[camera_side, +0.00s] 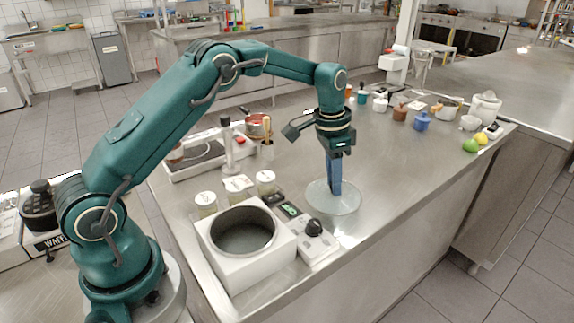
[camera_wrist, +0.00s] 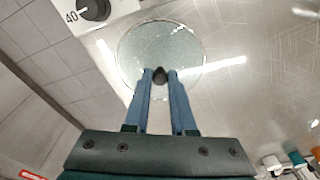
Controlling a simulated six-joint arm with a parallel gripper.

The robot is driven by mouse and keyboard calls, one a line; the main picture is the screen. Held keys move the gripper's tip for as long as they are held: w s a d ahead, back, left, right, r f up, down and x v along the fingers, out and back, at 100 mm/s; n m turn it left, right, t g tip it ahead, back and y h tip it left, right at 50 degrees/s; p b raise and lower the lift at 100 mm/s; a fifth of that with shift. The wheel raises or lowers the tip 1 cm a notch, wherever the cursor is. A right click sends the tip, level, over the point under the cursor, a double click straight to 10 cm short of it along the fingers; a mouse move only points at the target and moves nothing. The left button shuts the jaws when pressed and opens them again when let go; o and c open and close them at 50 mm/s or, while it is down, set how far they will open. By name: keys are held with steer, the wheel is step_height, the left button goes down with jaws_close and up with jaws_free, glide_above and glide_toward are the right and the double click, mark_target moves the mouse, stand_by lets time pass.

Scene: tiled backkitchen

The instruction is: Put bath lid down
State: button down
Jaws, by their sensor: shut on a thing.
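The bath lid (camera_side: 345,201) is a clear, round, glassy disc at the steel counter, to the right of the white bath. It also shows in the wrist view (camera_wrist: 160,48), with a small dark knob (camera_wrist: 159,75) between my fingertips. My gripper (camera_side: 334,196) points straight down over the lid and is shut on its knob. The side view does not show clearly whether the lid touches the counter. The white box-shaped bath (camera_side: 218,262) stands at the left with its round opening uncovered. The knob is hidden behind my fingers in the side view.
A control box with a black dial (camera_side: 314,228) sits between bath and lid. Several lidded jars (camera_side: 265,182) stand behind the bath. A blue pot (camera_side: 421,121), a green fruit (camera_side: 470,145) and other ware stand at the far right. The counter right of the lid is clear.

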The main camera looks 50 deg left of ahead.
steer(key=shift+f, duration=1.15)
steer(key=shift+f, duration=0.2)
steer(key=c, duration=0.8)
jaws_free()
steer(key=shift+o, duration=0.2)
steer(key=shift+r, duration=0.1)
